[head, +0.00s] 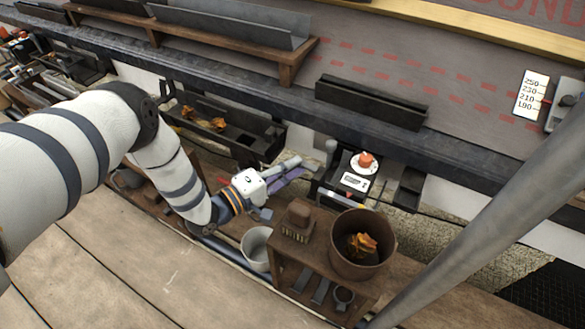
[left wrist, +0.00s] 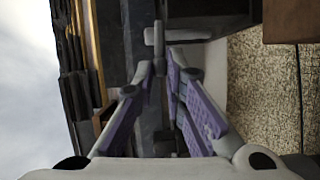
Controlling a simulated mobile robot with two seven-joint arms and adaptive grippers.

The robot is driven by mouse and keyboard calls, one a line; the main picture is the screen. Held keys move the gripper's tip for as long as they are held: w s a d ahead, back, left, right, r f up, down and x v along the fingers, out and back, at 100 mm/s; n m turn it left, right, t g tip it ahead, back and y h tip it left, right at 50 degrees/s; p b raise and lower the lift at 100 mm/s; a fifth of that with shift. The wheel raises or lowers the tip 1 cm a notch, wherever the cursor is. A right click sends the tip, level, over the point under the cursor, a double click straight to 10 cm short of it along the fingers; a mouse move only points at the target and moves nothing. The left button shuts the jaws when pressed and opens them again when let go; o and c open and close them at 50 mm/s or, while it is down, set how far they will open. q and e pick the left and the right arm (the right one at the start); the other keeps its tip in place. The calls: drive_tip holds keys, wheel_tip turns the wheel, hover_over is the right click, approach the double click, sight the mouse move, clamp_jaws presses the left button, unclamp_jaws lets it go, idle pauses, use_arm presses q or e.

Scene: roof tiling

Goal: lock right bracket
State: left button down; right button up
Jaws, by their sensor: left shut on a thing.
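My left gripper (head: 292,172) reaches in from the left, just below the dark eave edge. Its purple-padded fingers are shut on a small grey bar-like part. In the left wrist view the fingers (left wrist: 158,72) close together at a slim grey T-shaped piece (left wrist: 155,38), which looks like a handle. Beside the fingertips in the head view is a dark box (head: 338,185) with a red knob (head: 366,159) on a white dial and a white label. Which part is the right bracket, I cannot tell. My right gripper is not in view.
A wooden stand (head: 290,262) holds a brown bucket (head: 338,258) with orange leaves, and a brush (head: 298,216). A white bucket (head: 257,246) stands left of it. A dark trough (head: 250,148) with leaves lies behind the arm. A grey pole (head: 480,200) crosses the right side.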

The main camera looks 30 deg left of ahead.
use_arm(q)
drive_tip(key=shift+f+n+b, duration=0.25)
drive_tip(key=shift+n+b, duration=0.1)
drive_tip(key=shift+n, duration=0.05)
drive_tip(key=c, duration=1.6)
unclamp_jaws()
drive_tip(key=shift+c, duration=0.2)
drive_tip(key=v, duration=1.2)
drive_tip(key=shift+s+a+f, duration=0.1)
drive_tip(key=shift+f, duration=0.1)
